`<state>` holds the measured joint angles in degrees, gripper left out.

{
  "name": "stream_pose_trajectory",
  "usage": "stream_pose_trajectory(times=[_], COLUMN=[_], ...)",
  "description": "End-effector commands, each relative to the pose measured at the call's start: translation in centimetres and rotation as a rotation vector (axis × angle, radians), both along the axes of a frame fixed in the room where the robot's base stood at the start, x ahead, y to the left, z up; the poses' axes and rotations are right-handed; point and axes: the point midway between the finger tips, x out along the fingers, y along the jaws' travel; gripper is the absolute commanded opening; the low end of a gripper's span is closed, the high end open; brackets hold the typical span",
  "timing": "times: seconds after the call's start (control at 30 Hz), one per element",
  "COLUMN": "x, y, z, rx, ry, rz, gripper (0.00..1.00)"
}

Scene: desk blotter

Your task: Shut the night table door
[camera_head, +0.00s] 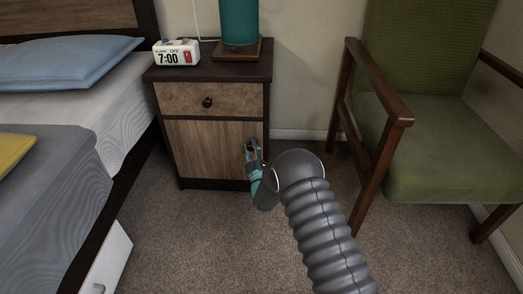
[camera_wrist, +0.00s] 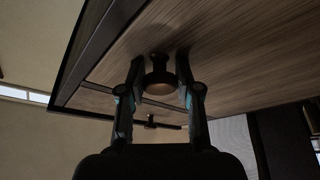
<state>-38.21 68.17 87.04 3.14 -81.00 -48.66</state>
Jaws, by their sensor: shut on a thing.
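The night table (camera_head: 215,72) stands against the wall, with a dark frame and a light wood front. Its door (camera_head: 205,150) fills the lower front and looks flush or nearly flush with the frame; a small gap cannot be told. My gripper (camera_head: 251,150) is at the door's upper right side. In the wrist view, my gripper (camera_wrist: 160,72) has its two fingers on either side of the dark round door knob (camera_wrist: 160,86), shut on it. The knob is hidden by the gripper in the head view.
The drawer (camera_head: 180,98) above the door is shut. A clock (camera_head: 176,53) and a teal lamp (camera_head: 239,22) stand on top. A bed (camera_head: 100,150) is close on the left, a green armchair (camera_head: 440,150) on the right. Carpet (camera_head: 190,235) in front is clear.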

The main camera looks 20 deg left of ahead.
Motion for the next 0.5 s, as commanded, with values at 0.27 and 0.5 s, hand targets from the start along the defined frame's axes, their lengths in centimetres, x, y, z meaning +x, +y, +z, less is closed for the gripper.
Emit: stream_pose_trajectory(times=[0.27, 0.5], x=[0.4, 0.65], y=[0.42, 0.04], z=[0.31, 0.42], rx=[0.001, 0.003], ry=[0.001, -0.001], rz=[0.008, 0.001], gripper=[0.0, 0.59])
